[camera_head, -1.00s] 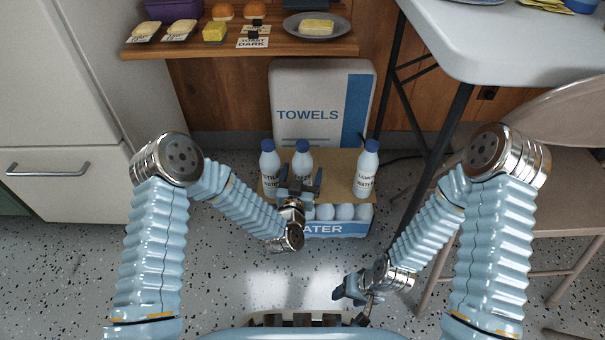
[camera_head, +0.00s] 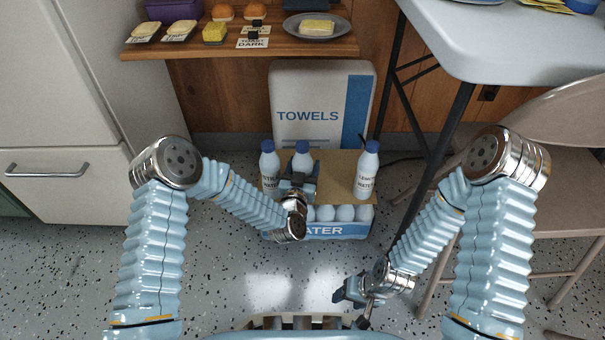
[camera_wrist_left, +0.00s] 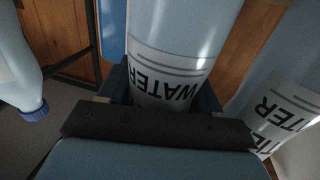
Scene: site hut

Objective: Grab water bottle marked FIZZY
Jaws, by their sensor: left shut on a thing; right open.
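Three white bottles with blue caps stand on the cardboard at the water pack. My left gripper (camera_head: 299,186) is shut around the middle bottle (camera_head: 302,161) and hides its label in the head view. In the left wrist view this bottle (camera_wrist_left: 185,45) shows the word WATER; its other label line is hidden. The left bottle (camera_head: 269,166), label only partly readable, stands close beside it and also shows in the left wrist view (camera_wrist_left: 285,100). The right bottle (camera_head: 366,172), which seems to read LEMON WATER, stands apart. My right gripper (camera_head: 350,291) is open and empty above the floor.
A blue WATER pack (camera_head: 340,229) holds several bottles low in front. A TOWELS package (camera_head: 310,112) stands behind. A wooden shelf (camera_head: 190,47) with food is above. A grey table (camera_head: 500,45) and a chair (camera_head: 560,120) stand right. The floor in front is clear.

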